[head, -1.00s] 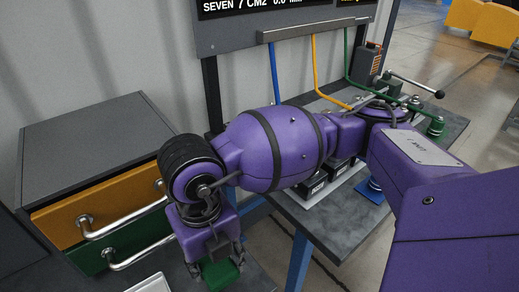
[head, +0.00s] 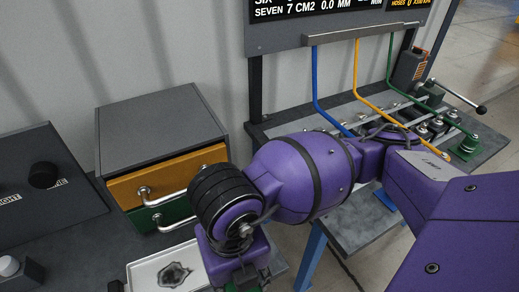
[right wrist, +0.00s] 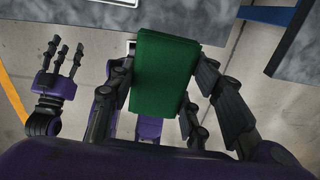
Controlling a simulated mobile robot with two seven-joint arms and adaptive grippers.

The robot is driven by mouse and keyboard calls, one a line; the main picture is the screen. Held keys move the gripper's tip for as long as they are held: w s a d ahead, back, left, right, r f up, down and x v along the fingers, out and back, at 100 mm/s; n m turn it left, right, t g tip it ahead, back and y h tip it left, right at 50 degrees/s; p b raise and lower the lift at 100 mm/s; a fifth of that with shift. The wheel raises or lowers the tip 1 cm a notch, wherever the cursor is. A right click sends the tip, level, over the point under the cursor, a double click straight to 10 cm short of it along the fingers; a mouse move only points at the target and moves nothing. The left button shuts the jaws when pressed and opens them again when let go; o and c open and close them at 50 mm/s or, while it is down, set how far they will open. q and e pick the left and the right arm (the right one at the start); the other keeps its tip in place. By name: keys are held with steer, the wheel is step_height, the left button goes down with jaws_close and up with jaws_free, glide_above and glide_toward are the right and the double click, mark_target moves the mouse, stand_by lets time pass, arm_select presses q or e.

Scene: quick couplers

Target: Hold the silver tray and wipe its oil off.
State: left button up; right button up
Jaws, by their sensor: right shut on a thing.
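The silver tray (head: 143,272) lies on the dark worktop at the bottom of the head view, with its lower part cut off. A dark oil patch (head: 174,274) shows on it. My right gripper (right wrist: 168,95) is shut on a green block-like pad, the wiper (right wrist: 165,72), held between its dark fingers. In the head view the right gripper (head: 246,279) hangs just right of the tray at the bottom edge, its fingertips mostly cut off. My left gripper (right wrist: 65,60) shows in the right wrist view with its fingers apart and nothing between them; it is away from the pad.
A grey cabinet (head: 160,127) with orange and green drawers and protruding handles stands behind the tray. A dark panel with a black knob (head: 43,175) is at left. Blue, orange and green hoses (head: 356,75) hang over the bench at right, which stands past a floor gap.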

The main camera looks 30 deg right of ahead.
steer(key=o, duration=0.3)
steer(key=shift+c, duration=1.3)
steer(key=shift+a+f, duration=0.1)
